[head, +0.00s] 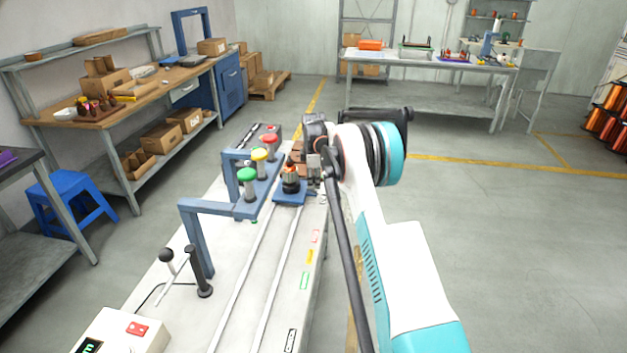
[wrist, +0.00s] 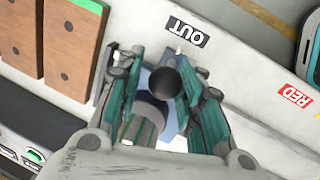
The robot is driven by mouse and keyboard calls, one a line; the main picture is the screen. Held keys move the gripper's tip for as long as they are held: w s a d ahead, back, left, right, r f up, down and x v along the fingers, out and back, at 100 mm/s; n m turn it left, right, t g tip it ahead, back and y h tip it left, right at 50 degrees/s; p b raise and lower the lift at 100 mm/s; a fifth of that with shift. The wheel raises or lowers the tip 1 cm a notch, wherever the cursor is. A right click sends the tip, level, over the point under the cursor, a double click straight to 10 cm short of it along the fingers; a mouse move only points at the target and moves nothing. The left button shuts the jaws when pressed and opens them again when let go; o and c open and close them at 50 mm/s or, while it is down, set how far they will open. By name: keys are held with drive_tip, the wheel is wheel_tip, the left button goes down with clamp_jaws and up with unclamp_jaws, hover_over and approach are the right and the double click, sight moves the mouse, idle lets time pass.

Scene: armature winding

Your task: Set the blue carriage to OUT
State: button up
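The blue carriage (head: 289,197) sits on the rails of the long bench, toward its far end, with a dark and copper-coloured part on top. In the wrist view, parts of the blue carriage (wrist: 172,141) show between and below my fingers. A round black knob (wrist: 165,83) stands between the fingers of my gripper (wrist: 163,68). Narrow gaps show beside the knob, and I cannot tell whether the fingers press on anything. The black OUT label (wrist: 188,27) lies just beyond the fingertips, near the carriage. In the head view my gripper (head: 313,166) is beside the carriage, partly hidden.
A RED label (wrist: 295,95) lies right of OUT. A blue frame (head: 205,207) with green, yellow and red buttons (head: 258,155) stands left of the carriage. A lever (head: 168,258) and control box (head: 122,333) are nearer. Wooden blocks (wrist: 72,45) lie left of my gripper.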

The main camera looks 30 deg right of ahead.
drive_tip(key=shift+o, duration=0.6)
drive_tip(key=shift+d, duration=0.1)
wheel_tip(320, 180, up, 12)
drive_tip(key=s+a, duration=0.1)
drive_tip(key=s, duration=0.1)
drive_tip(key=shift+f, duration=0.15)
drive_tip(key=shift+a, duration=0.1)
